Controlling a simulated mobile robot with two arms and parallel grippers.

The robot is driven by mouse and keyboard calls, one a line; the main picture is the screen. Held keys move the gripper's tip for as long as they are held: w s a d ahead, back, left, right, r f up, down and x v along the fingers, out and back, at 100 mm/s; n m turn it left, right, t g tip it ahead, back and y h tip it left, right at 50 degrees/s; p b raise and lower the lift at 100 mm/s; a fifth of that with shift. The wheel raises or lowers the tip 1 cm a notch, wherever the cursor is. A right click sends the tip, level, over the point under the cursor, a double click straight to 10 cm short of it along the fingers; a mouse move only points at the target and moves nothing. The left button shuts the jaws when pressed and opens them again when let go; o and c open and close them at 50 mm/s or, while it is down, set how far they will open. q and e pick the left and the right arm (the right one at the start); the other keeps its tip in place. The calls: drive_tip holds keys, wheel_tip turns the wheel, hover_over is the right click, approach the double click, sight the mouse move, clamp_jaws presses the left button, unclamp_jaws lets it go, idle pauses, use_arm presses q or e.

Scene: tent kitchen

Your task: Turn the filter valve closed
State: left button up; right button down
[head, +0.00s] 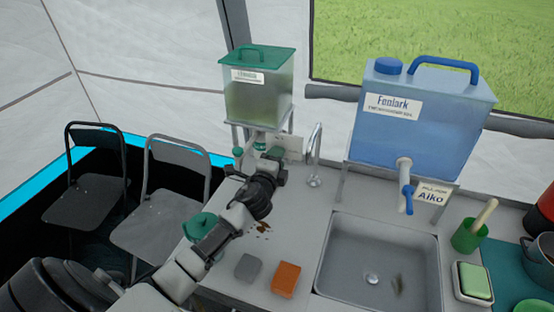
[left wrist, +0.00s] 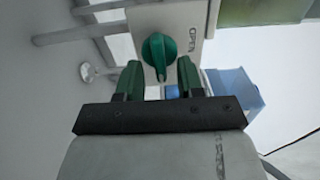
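The filter valve is a round green knob (left wrist: 159,50) with a raised ridge, on a pale plate (left wrist: 190,18) marked "OPEN" to the knob's right in the left wrist view. The ridge runs roughly up and down in that view. My left gripper (left wrist: 158,70) is open, with one green finger on each side of the knob's lower end and gaps showing. I cannot tell whether a finger touches it. In the head view the left gripper (head: 262,164) is below the green-lidded filter tank (head: 258,98), partly hiding the valve area. My right gripper is not in view.
A metal tap (head: 315,155) stands close right of the left gripper. A blue water tank (head: 415,130) on a stand is above the sink (head: 330,265). Grey (head: 248,267) and orange (head: 286,279) blocks lie on the counter near my arm. Folding chairs (head: 170,200) stand left.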

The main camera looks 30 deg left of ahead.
use_arm(q)
drive_tip(key=b+v, duration=0.1)
drive_tip(key=v, duration=0.9)
drive_tip(key=shift+s+b, duration=0.35)
drive_tip(key=shift+d, duration=0.15)
